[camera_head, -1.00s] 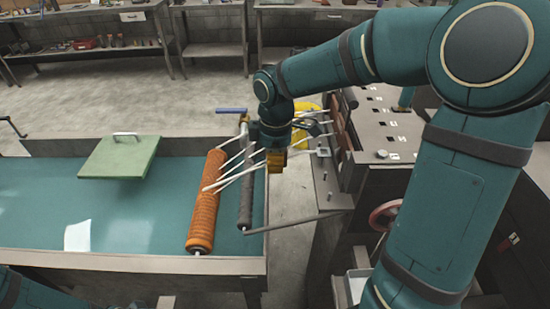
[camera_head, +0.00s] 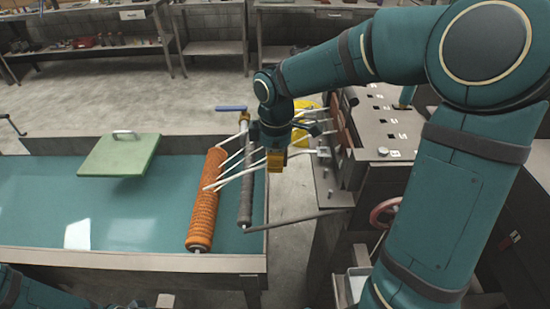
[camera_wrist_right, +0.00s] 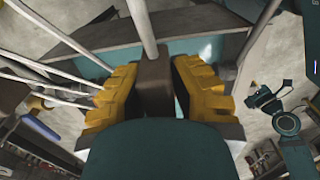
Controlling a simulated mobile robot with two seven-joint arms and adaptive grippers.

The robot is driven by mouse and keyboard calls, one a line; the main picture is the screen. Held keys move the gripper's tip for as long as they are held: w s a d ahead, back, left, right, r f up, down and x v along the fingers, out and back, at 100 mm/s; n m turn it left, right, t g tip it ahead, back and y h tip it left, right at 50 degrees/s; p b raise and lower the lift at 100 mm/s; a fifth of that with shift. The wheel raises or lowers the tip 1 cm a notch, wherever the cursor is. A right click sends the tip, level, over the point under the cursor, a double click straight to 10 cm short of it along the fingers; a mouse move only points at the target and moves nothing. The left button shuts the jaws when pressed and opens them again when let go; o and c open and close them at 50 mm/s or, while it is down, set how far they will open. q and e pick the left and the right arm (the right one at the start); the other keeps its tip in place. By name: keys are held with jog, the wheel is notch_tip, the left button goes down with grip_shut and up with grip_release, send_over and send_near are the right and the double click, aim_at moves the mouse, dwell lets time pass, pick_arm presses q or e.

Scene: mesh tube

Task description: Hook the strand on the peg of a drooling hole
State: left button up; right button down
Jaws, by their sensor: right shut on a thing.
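My right gripper (camera_head: 277,160) hangs over the gap between the green-topped table and the grey machine. In the right wrist view its yellow jaws (camera_wrist_right: 160,90) are shut on a dark brown piece with a pale strand (camera_wrist_right: 141,25) running from it. Other white strands (camera_head: 228,180) fan out from the orange roller (camera_head: 206,200) past the gripper towards the machine (camera_head: 385,130). Brown plates (camera_head: 346,120) line the machine's near side. The drooling holes and their pegs are too small to tell apart here. My left gripper is not in view.
A dark roller (camera_head: 245,185) lies along the table's right edge, beside the orange one. A green board with a handle (camera_head: 120,155) rests on the table (camera_head: 130,215). A grey bar (camera_head: 300,221) crosses the gap below my right gripper. A red handwheel (camera_head: 384,214) is on the machine.

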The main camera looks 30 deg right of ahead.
jog(key=shift+f+b, duration=0.75)
jog(key=shift+f, duration=0.5)
dwell(1.1)
jog(key=c, duration=0.9)
grip_release()
jog(key=shift+o, duration=0.2)
notch_tip(320, 180, up, 12)
jog(key=shift+r, duration=0.1)
